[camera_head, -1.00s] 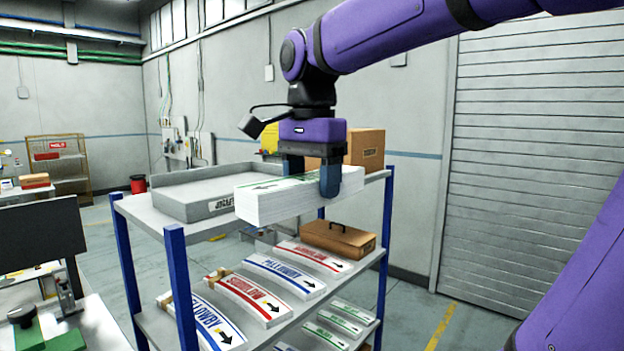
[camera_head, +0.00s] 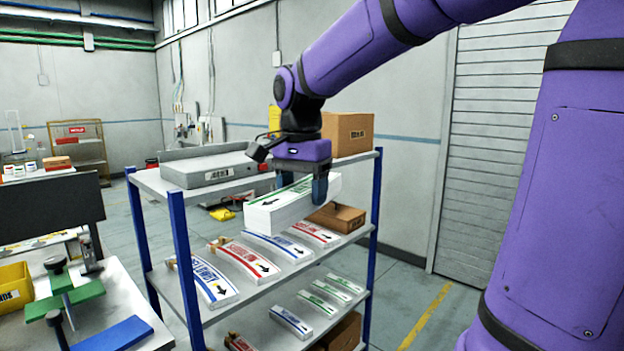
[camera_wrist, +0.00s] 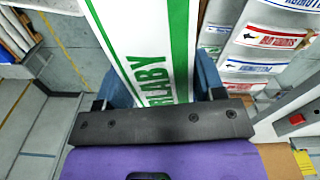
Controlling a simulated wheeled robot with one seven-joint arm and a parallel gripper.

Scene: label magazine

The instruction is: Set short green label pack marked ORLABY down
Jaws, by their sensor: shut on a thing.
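My gripper (camera_head: 302,187) is shut on a white label pack with green stripes (camera_head: 278,212), holding it near the top shelf's front right edge, above the middle shelf's packs in the picture. Whether it touches anything is unclear. In the wrist view, the pack (camera_wrist: 128,30) runs up between the two fingers (camera_wrist: 165,90). Green letters ending in "RLABY" show, with the start hidden by my gripper. A black arrow marks its near end in the head view.
A blue-posted rack (camera_head: 181,260) stands ahead. Its top shelf holds a grey tray (camera_head: 215,170) and a carton (camera_head: 346,133). Its middle shelf holds several red and blue packs (camera_head: 245,258) and a brown box (camera_head: 336,217). Small green packs (camera_head: 330,290) lie below. A bench (camera_head: 130,310) stands left.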

